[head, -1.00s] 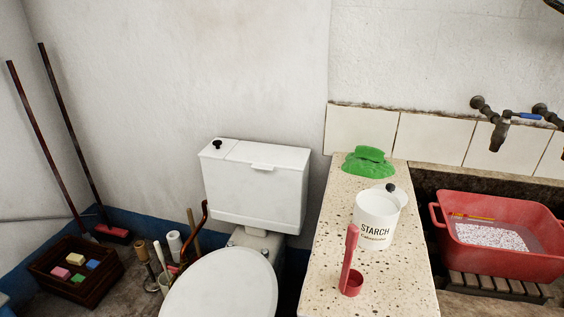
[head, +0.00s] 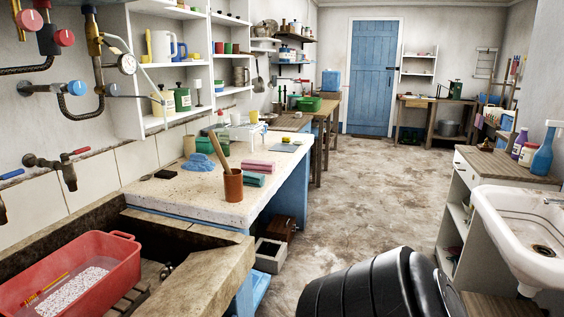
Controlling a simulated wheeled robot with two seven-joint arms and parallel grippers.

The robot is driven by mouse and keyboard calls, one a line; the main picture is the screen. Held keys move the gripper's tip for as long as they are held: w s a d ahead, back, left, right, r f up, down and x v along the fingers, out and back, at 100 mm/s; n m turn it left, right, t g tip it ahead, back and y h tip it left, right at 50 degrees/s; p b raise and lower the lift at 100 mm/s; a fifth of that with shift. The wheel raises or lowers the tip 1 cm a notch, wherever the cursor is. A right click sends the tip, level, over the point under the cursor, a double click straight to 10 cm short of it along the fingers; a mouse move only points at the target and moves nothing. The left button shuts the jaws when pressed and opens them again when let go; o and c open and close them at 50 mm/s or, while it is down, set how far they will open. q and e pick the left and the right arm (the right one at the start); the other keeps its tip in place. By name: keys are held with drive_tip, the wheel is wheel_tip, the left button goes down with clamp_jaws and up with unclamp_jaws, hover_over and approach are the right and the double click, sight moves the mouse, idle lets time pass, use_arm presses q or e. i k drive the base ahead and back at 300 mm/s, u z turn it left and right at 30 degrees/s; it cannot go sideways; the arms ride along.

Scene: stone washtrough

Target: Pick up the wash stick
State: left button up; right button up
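A light wooden stick (head: 220,149) stands tilted in a brown cylindrical pot (head: 233,186) on the speckled counter in the head view. Its lower end is hidden inside the pot. It may be the wash stick; no label shows. A thin orange-yellow stick (head: 45,287) lies in the red tub (head: 108,264) at the lower left, beside a speckled white patch.
The stone trough (head: 215,262) holds the red tub, below wall taps (head: 55,168). Blue cloth (head: 198,168) and folded pink cloth (head: 258,166) lie near the pot. The middle floor is open.

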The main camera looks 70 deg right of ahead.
sight(210, 133)
drive_tip(key=z, duration=1.9)
